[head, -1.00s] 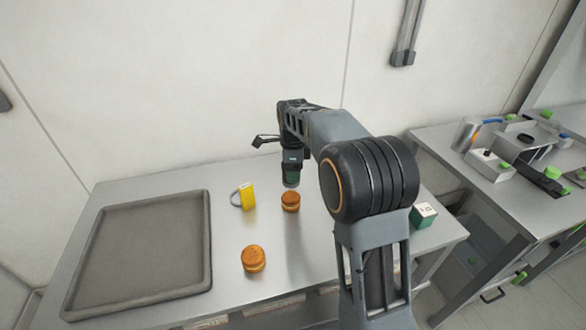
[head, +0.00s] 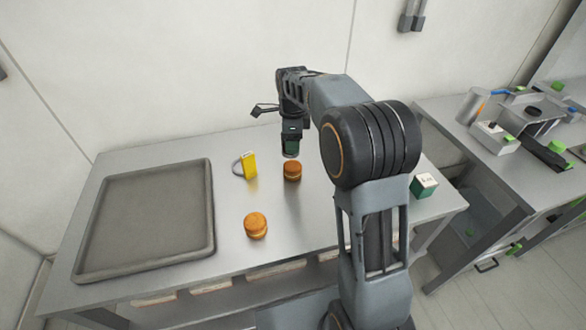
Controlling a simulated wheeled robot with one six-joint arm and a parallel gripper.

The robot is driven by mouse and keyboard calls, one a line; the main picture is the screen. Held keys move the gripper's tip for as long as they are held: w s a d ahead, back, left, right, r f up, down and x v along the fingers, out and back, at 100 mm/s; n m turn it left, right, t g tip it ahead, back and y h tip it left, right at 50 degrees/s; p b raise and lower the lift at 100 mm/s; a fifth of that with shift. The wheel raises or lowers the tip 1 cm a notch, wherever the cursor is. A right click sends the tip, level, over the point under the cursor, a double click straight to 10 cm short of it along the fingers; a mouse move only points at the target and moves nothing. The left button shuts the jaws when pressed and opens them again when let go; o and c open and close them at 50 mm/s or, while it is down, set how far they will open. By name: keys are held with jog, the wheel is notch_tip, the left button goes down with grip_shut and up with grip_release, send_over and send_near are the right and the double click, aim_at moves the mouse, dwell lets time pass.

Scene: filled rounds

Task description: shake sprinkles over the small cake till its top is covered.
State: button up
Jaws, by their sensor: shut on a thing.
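My gripper (head: 291,136) points down over the table and is shut on a dark green container (head: 291,148), only partly visible below the jaws. Right below it stands a small round brown cake (head: 292,173) with a paler band round its middle. The container's lower end shows just above the cake's top, with hardly any gap in this view. A second, similar small cake (head: 255,226) stands nearer the front edge, clear of my gripper.
A large empty grey tray (head: 150,220) fills the table's left side. A yellow object with a grey ring (head: 249,165) stands left of the cake under my gripper. A green and white box (head: 424,186) is at the right. Bare table surrounds the cakes.

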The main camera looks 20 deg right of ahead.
jog(key=shift+a, duration=0.15)
jog(key=shift+d, duration=0.85)
jog(key=shift+a+p, duration=0.35)
jog(key=shift+a, duration=0.4)
jog(key=shift+d, duration=0.75)
jog(key=shift+a+p, duration=0.35)
jog(key=shift+a, duration=0.3)
jog(key=shift+d, duration=0.85)
jog(key=shift+a+r, duration=0.1)
jog(key=shift+r, duration=0.05)
